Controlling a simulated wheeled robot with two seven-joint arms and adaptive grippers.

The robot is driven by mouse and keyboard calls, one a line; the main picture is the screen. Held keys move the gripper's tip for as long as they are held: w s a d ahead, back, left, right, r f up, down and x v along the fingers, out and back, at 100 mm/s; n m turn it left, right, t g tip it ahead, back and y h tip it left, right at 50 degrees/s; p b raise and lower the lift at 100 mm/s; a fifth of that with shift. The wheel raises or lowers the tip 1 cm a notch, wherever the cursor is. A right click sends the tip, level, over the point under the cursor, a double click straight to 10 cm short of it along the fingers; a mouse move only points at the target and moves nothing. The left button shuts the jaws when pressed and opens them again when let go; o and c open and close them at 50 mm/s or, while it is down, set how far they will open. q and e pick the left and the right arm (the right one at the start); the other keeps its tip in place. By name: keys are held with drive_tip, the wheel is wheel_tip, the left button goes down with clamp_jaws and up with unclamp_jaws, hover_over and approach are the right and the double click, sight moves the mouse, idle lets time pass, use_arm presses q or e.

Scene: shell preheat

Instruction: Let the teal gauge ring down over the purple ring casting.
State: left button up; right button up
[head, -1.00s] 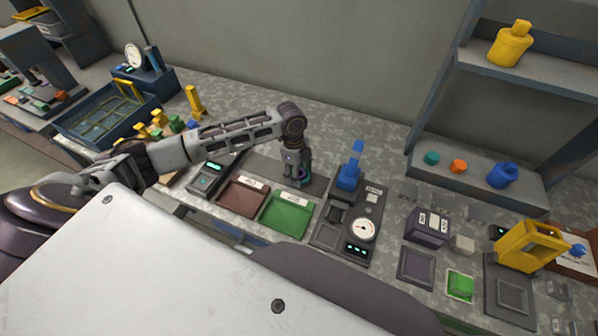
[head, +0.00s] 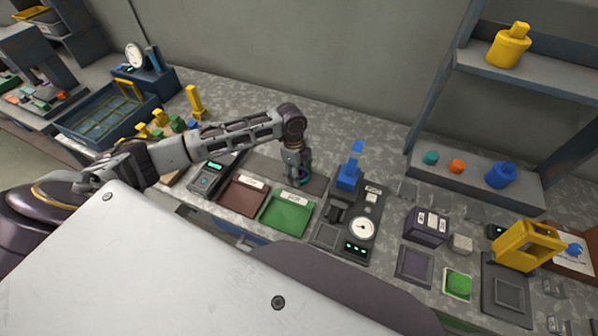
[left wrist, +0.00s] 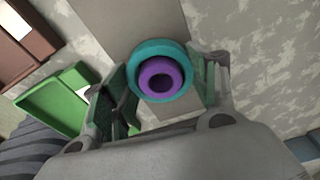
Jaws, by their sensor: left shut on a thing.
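The teal gauge ring (left wrist: 139,61) is between the fingers of my left gripper (left wrist: 163,84), which is shut on it. The casting is hidden there. My right gripper is not in view.
A green tray (head: 285,216) and a brown tray (head: 240,196) lie in front of the gripper. A station with a dial (head: 362,229) and a blue upright part (head: 347,178) stands close to its right. The grey strip (left wrist: 118,22) around the casting is otherwise clear.

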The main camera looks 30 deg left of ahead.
use_arm(q)
drive_tip(key=o, duration=1.1)
drive_tip(key=shift+o, duration=0.2)
wheel_tip(320, 180, up, 12)
drive_tip(key=a, duration=0.1)
drive_tip(key=shift+a, duration=0.2)
drive_tip(key=shift+w, duration=0.1)
idle(0.9)
